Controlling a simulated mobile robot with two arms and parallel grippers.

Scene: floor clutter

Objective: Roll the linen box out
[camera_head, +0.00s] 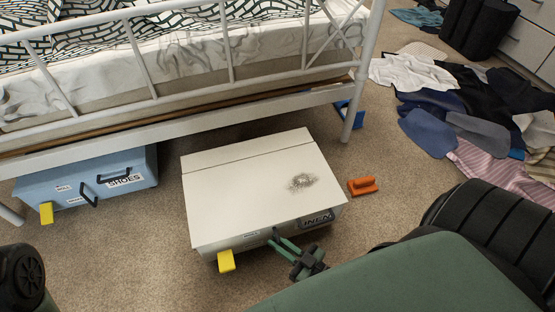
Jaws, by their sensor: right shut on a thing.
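The linen box (245,185) is a low cream box with a lidded top and a dark smudge on it. It sits on the carpet in front of the bed's side rail, and its whole top shows. A label (317,221) on its front reads "INEN", partly cut off. My right gripper (280,241), with green fingers, is at the box's front face, shut on the box's handle; the handle is mostly hidden by the fingers. My left gripper is out of view; only a dark part of mine shows at the lower left.
A blue "SHOES" box (125,165) stands under the bed (190,118) at left. Yellow blocks (226,261) (46,213) sit at both boxes' fronts. An orange brush-like object (362,186) lies right of the linen box. Clothes (470,130) cover the floor at right.

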